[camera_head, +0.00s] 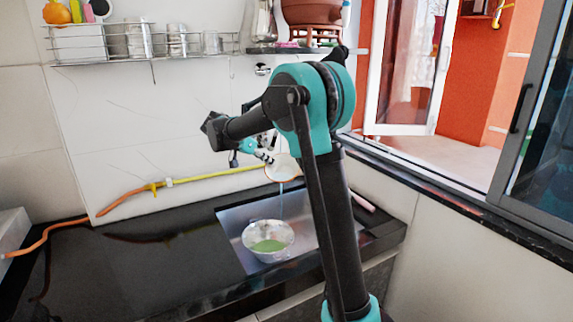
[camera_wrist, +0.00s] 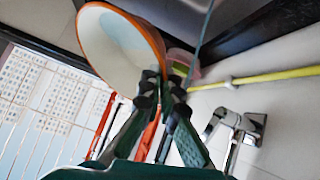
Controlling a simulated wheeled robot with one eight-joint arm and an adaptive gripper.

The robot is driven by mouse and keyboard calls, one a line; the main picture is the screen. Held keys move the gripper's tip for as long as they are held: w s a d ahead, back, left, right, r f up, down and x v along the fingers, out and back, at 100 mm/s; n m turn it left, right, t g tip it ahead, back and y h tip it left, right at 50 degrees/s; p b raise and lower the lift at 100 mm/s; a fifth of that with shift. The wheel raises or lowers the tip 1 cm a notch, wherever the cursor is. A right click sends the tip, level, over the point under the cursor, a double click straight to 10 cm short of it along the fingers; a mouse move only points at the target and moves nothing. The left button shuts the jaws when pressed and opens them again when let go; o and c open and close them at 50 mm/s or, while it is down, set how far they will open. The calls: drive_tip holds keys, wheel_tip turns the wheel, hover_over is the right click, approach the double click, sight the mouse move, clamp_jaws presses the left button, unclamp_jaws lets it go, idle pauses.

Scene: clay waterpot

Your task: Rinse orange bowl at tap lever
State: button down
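The orange bowl (camera_wrist: 115,45), with an orange rim and white inside, is held tilted above the sink (camera_head: 237,222). It also shows in the head view (camera_head: 284,170), partly behind my arm. My gripper (camera_wrist: 163,82) is shut on its rim; in the head view my gripper (camera_head: 266,157) is small beside the bowl. A silver tap with its lever (camera_wrist: 243,126) is on the wall at the right of the wrist view, apart from my fingers. A thin water-like stream (camera_head: 281,202) shows below the bowl; whether it touches the bowl I cannot tell.
A metal bowl (camera_head: 255,252) with something green inside stands in the sink. A yellow-orange hose (camera_head: 215,174) runs along the wall. A wire rack (camera_head: 147,54) with cups and a shelf (camera_head: 290,50) hang above. The black counter (camera_head: 120,265) is mostly clear at left. A window opens at right.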

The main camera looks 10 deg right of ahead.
sight(275, 177)
idle(0.4)
drive_tip(key=s+a+r, duration=0.2)
drive_tip(key=s+r, duration=0.2)
drive_tip(key=shift+s, duration=0.25)
idle(0.4)
drive_tip(key=shift+a, duration=0.1)
drive_tip(key=w+d+f+n+t, duration=0.1)
drive_tip(key=f, duration=0.2)
drive_tip(key=w+d+f+n+t+y, duration=0.1)
drive_tip(key=d+f+n, duration=0.1)
drive_tip(key=f, duration=0.1)
drive_tip(key=w+d+f+n+t, duration=0.1)
drive_tip(key=f, duration=0.2)
drive_tip(key=shift+d+f+y, duration=0.15)
drive_tip(key=shift+f+y, duration=0.25)
drive_tip(key=d+f+n+t+y, duration=0.3)
drive_tip(key=d+f+n+y, duration=0.1)
drive_tip(key=d+f+n, duration=0.1)
drive_tip(key=shift+s+f+n+y, duration=0.2)
drive_tip(key=shift+f+n+y, duration=0.1)
drive_tip(key=shift+f+n, duration=0.7)
